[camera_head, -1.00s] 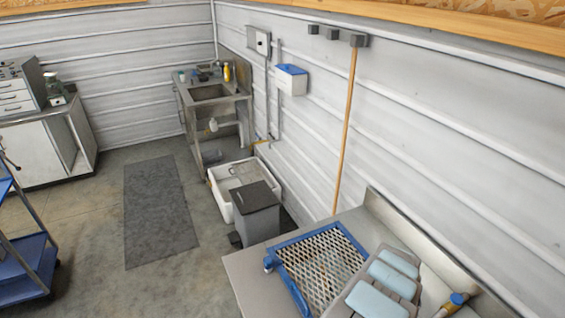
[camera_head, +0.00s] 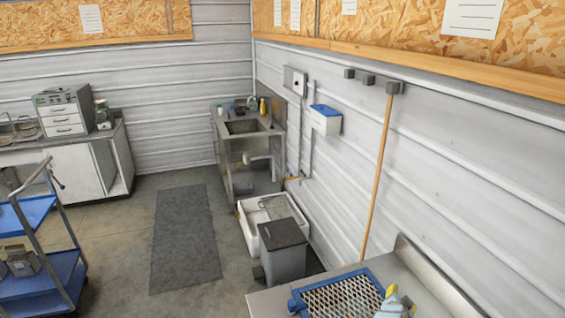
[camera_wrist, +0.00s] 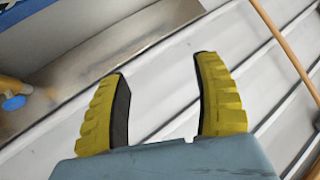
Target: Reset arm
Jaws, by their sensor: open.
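My gripper (camera_wrist: 163,105) shows in the wrist view with its two yellow, dark-lined fingers apart. Nothing is between them, and the ribbed white wall (camera_wrist: 160,75) lies beyond. In the head view a small part of my gripper (camera_head: 394,298) shows at the bottom edge, in front of the metal bench. Most of my arm is out of that view.
A blue-framed mesh screen (camera_head: 340,300) lies on the metal bench (camera_head: 268,302) at bottom right. A grey bin (camera_head: 283,252), a white basin (camera_head: 250,222) and a sink (camera_head: 243,127) stand farther back. A blue cart (camera_head: 42,285) stands left.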

